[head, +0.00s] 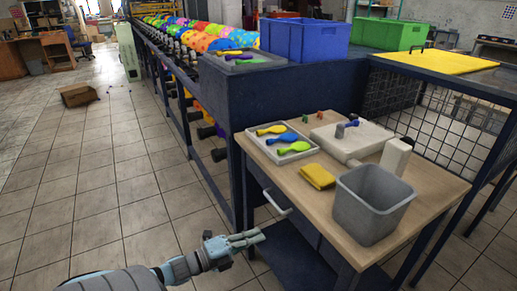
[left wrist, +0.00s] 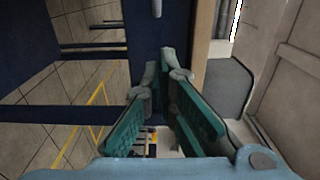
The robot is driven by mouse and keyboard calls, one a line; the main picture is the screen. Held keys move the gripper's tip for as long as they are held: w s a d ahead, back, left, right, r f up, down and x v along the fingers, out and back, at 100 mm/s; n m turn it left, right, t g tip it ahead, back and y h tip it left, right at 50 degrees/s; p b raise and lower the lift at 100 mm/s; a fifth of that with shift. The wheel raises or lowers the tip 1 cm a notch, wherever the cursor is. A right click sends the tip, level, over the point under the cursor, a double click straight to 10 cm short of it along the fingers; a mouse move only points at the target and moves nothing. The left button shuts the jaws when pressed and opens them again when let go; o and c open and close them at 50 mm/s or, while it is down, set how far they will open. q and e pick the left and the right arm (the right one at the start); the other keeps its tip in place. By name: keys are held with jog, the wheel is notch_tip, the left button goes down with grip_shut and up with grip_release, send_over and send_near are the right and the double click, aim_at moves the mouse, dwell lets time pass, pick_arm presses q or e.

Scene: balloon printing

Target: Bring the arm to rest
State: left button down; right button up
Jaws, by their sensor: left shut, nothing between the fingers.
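My left gripper (head: 247,238) is low in the head view, left of the wooden-topped table (head: 433,192) and below its drawer handle (head: 277,203). It is apart from the table and holds nothing. In the left wrist view its green-padded fingers (left wrist: 165,75) come together at their tips, with nothing between them. My left arm reaches in from the bottom left of the head view. My right gripper shows in neither view.
On the table are a white tray (head: 253,146) with several balloons, a yellow cloth (head: 317,176), a grey bin (head: 370,203) and a white device (head: 345,138). Blue (head: 306,40) and green (head: 388,34) crates stand behind. The tiled floor at left is mostly clear, with a cardboard box (head: 78,95) farther off.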

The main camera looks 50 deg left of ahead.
pick_arm(q)
jog(key=shift+s+a, duration=0.1)
jog(key=shift+s, duration=0.15)
